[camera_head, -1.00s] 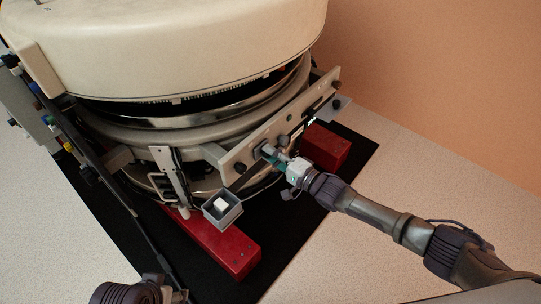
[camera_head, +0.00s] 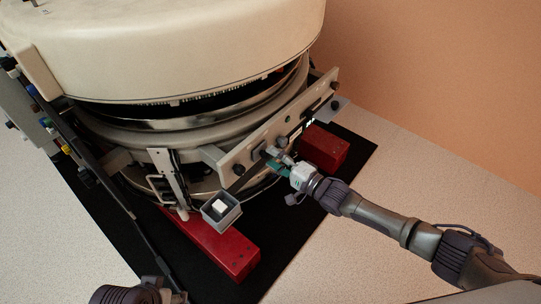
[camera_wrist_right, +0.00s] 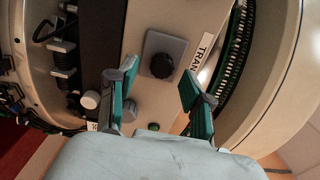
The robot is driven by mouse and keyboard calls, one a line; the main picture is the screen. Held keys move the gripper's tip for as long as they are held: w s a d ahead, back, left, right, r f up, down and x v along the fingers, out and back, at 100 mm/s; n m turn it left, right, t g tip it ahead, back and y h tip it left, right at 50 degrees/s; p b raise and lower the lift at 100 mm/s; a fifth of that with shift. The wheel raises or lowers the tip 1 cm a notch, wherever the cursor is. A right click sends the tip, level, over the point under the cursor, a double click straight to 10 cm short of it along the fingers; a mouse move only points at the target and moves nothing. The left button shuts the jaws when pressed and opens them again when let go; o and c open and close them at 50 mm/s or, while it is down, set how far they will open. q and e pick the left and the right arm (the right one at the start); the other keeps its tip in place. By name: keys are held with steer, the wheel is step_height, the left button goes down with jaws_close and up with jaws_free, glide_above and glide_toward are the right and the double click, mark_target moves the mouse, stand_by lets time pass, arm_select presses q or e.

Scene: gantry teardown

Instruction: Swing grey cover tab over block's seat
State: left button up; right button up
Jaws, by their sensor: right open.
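My right gripper (camera_head: 280,163) is at the long beige panel (camera_head: 240,152) on the front of the round machine. In the right wrist view the gripper (camera_wrist_right: 158,98) is open, its two teal fingers apart with nothing between them. Beyond the fingertips is a small grey plate (camera_wrist_right: 178,46) with a black knob (camera_wrist_right: 163,65), flat on the panel; it may be the cover tab. A white block (camera_head: 220,206) lies in a grey open tray (camera_head: 232,216) left of the gripper. I cannot make out the block's seat for certain.
A dark strip (camera_wrist_right: 98,45) and a pale round knob (camera_wrist_right: 90,100) lie left of the fingers. A label reading "TRAN" (camera_wrist_right: 201,52) is at right. Red blocks (camera_head: 232,250) (camera_head: 325,147) stand on the black mat (camera_head: 357,150). The floor at right is clear.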

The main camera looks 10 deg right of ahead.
steer(key=v, duration=1)
steer(key=shift+s+r, duration=0.1)
